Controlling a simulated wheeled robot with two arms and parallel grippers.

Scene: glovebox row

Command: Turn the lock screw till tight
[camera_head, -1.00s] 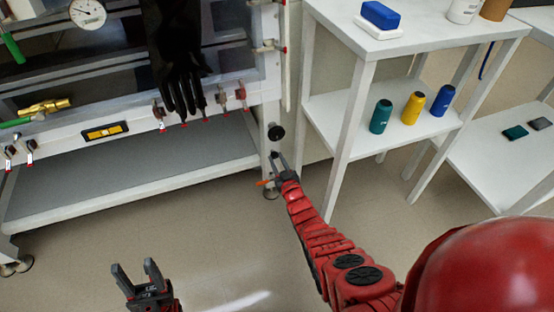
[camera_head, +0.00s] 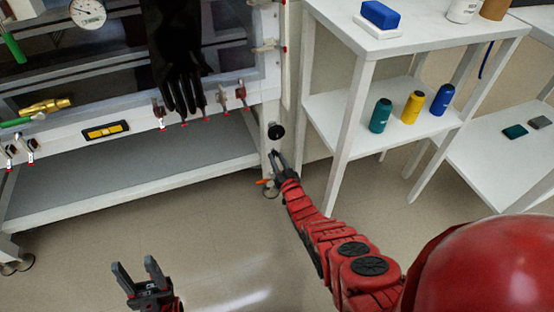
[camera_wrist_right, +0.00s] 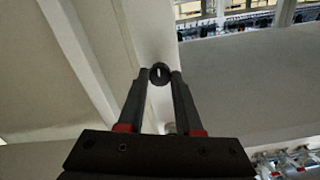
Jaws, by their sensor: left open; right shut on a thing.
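The lock screw (camera_wrist_right: 159,74) shows in the right wrist view as a small round black knob with a pale mark on its face. It sits between the fingertips of my right gripper (camera_wrist_right: 158,84), which is shut on it. In the head view my right gripper (camera_head: 274,155) is at the white leg of the glovebox stand (camera_head: 268,115), just below a larger round black knob (camera_head: 276,131). The fingers largely hide the lock screw there. My left gripper (camera_head: 134,274) is open and empty over the floor at the lower left.
An orange piece (camera_head: 263,182) and a caster lie low by the leg. The stand's grey lower shelf (camera_head: 130,160) is left of it. A white shelf unit (camera_head: 345,125) with several bottles stands close to the right. The floor in front is clear.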

